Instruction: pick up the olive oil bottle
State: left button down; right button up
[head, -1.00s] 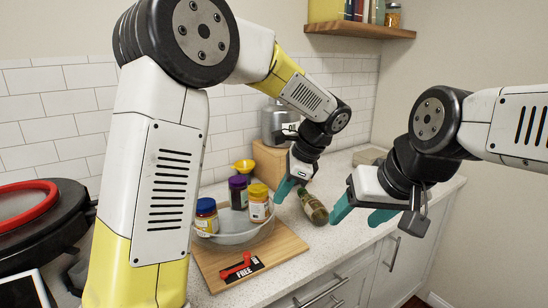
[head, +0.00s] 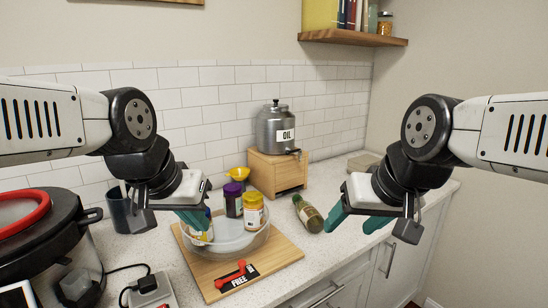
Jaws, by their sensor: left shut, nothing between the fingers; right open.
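The olive oil bottle (head: 309,215), green-brown glass with a pale label, lies on its side on the counter, just right of the cutting board. My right gripper (head: 350,225) is open, with teal fingers, close to the right of the bottle. It holds nothing, and I cannot tell whether a finger touches the bottle. My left gripper (head: 197,222) is shut and empty at the left side of the glass bowl, far from the bottle. It partly hides a jar in the bowl.
A glass bowl (head: 232,246) with several jars stands on a wooden board (head: 275,258). A large pot (head: 45,250) is at left. The counter's front edge lies near the bottle.

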aim_at(313, 220)
jog(key=i+l+u, duration=0.15)
jog(key=l+u, duration=0.15)
jog(key=u, duration=0.15)
jog(key=l+u, duration=0.4)
jog(key=i, duration=0.05)
